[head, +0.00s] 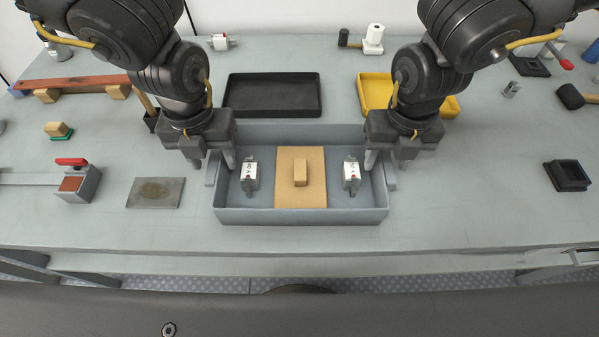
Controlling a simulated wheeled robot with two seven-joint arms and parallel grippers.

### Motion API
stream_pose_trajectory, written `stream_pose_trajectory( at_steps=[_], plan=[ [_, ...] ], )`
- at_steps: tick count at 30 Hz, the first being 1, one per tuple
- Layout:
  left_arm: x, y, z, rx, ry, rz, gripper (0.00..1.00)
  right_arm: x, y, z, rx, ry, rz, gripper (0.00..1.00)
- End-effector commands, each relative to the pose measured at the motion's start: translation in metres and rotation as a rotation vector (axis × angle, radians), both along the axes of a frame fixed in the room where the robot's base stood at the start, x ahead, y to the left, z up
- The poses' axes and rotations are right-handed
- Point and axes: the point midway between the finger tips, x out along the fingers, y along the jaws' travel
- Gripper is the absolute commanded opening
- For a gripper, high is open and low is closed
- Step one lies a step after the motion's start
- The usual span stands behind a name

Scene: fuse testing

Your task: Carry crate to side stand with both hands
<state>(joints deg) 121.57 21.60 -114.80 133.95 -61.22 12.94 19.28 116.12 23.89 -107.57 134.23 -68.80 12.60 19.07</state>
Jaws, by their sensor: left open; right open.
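The grey crate (300,216) stands on the workbench in the middle of the head view. Inside it are a white fuse (249,177) on the left, a brown board (300,197) with a small wooden block (300,172) in the middle, and another white fuse (351,177) on the right. My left gripper (213,163) is open at the crate's left end, by its side handle. My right gripper (385,164) is open at the right end, by the other handle. Whether the fingers touch the crate I cannot tell. No side stand can be made out.
A black tray (272,112) and a yellow tray (376,91) lie behind the crate. A grey plate (155,193) and a red-handled device (78,184) are to the left. A small black tray (567,177) is far right. The bench (470,215) is clear right of the crate.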

Motion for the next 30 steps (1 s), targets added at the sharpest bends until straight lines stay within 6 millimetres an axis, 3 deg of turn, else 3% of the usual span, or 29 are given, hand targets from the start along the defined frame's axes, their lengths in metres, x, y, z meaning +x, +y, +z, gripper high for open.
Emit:
stream_pose_trajectory(
  at_steps=[5, 16, 30],
  plan=[
    [-0.0001, 0.0, 0.0001, 0.0, 0.0, 0.0, 0.49, 0.0, 0.0001, 0.0001, 0.0, 0.0, 0.0, 0.49],
    [0.0, 0.0002, 0.0003, 0.0, 0.0, 0.0, 0.0, 0.0001, 0.0, 0.0004, 0.0, 0.0, 0.0, 0.0],
    [0.0002, 0.0004, 0.0057, 0.001, -0.001, 0.001, 0.0, 0.0003, -0.0002, 0.0058, -0.001, -0.001, 0.0, 0.0]
  ],
)
